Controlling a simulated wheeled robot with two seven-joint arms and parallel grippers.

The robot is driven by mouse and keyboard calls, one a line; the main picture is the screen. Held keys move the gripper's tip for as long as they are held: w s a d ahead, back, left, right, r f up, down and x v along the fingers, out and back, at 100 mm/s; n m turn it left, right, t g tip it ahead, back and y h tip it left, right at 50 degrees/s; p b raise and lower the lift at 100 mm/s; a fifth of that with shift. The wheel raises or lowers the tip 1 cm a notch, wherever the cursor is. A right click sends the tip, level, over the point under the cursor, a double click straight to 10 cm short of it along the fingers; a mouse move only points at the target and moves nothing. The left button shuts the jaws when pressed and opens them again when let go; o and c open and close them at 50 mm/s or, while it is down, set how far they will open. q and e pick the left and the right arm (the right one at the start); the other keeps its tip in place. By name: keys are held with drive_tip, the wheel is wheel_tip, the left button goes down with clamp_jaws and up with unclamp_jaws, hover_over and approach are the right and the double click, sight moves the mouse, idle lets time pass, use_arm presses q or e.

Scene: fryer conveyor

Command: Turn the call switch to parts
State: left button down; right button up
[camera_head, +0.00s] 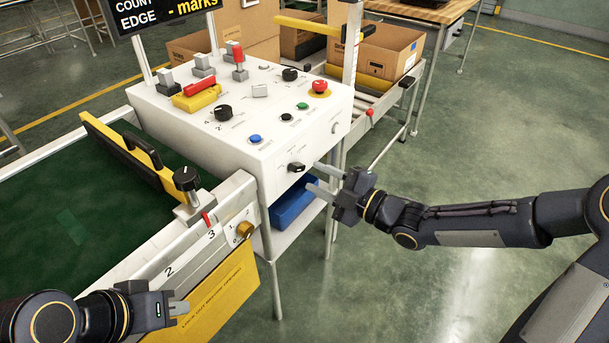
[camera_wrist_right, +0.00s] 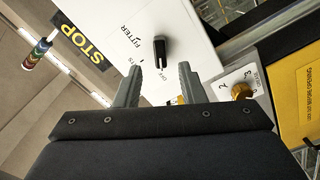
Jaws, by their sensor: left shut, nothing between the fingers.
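The call switch (camera_head: 297,167) is a small black knob on the front face of the white control box (camera_head: 250,160). In the right wrist view the knob (camera_wrist_right: 160,50) stands on the white panel, its long side running up and down the picture. The labels FITTER and OFF show near it; a third label ending in TS is partly hidden by a finger. My right gripper (camera_head: 314,177) is open and empty, facing the knob from a short distance. In its wrist view the knob lies between and just beyond the fingertips (camera_wrist_right: 160,70). My left gripper (camera_head: 181,307) is shut and empty, at lower left.
The box top carries several buttons and knobs, including a red emergency button (camera_head: 319,87). A conveyor with a green belt (camera_head: 60,200) and a yellow lockout plate (camera_head: 215,305) is to the left. A blue bin (camera_head: 293,203) sits below the box. Floor at right is clear.

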sight(300, 169)
drive_tip(key=shift+x, duration=1.95)
clamp_jaws()
